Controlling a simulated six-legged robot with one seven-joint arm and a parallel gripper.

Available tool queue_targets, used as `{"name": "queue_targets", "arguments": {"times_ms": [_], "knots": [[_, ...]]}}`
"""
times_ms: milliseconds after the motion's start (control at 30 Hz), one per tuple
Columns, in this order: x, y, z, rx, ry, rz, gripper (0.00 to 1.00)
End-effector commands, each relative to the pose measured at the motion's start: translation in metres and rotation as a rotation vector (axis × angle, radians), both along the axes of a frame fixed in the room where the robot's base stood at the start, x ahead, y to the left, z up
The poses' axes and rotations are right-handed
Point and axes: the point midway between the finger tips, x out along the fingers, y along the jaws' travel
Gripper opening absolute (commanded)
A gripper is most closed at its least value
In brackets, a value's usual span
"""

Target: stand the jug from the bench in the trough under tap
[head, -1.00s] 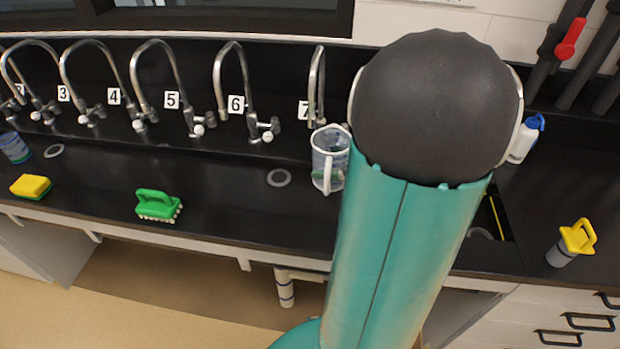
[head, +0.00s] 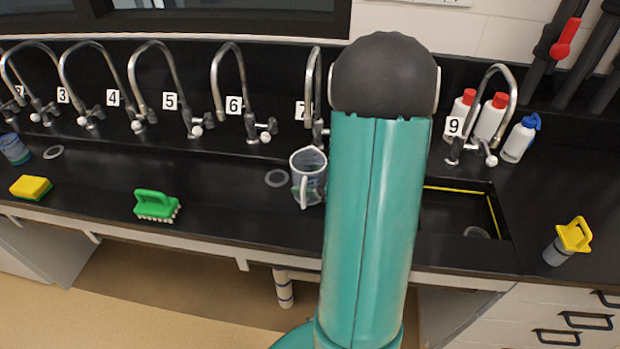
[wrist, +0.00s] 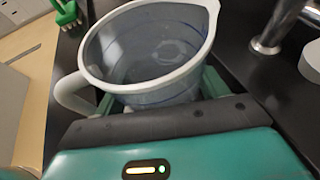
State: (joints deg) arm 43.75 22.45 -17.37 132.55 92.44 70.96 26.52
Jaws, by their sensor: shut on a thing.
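The jug (head: 308,180) is clear with a white rim and handle. It is upright in the head view, just left of my arm and in front of tap 7 (head: 314,90). In the wrist view the jug (wrist: 148,60) fills the middle, with its handle at the left. My gripper (wrist: 160,96) is shut on the jug, with green fingers on both sides of it. I cannot tell whether the jug's base touches the black trough (head: 225,185). Tap 6 (head: 240,95) stands to its left.
A green brush (head: 155,205), a yellow sponge (head: 31,187) and a blue container (head: 14,149) are to the left. Tap 9 (head: 500,110), bottles (head: 520,140), a sink (head: 460,215) and a yellow-handled item (head: 570,240) are to the right. A drain ring (head: 277,178) lies left of the jug.

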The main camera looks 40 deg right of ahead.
Motion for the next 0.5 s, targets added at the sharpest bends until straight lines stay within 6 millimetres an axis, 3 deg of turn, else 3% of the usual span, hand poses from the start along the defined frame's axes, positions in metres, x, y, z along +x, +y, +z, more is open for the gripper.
{"name": "queue_targets", "arguments": {"times_ms": [100,133,233,500], "knots": [[-0.0001,0.0001,-0.0030,0.001,0.000,0.001,0.49],[-0.0001,0.0001,-0.0029,0.001,0.000,0.000,0.77],[-0.0001,0.0001,-0.0027,0.001,0.000,0.000,0.95],[-0.0001,0.0001,-0.0020,0.000,0.000,0.000,0.95]]}}
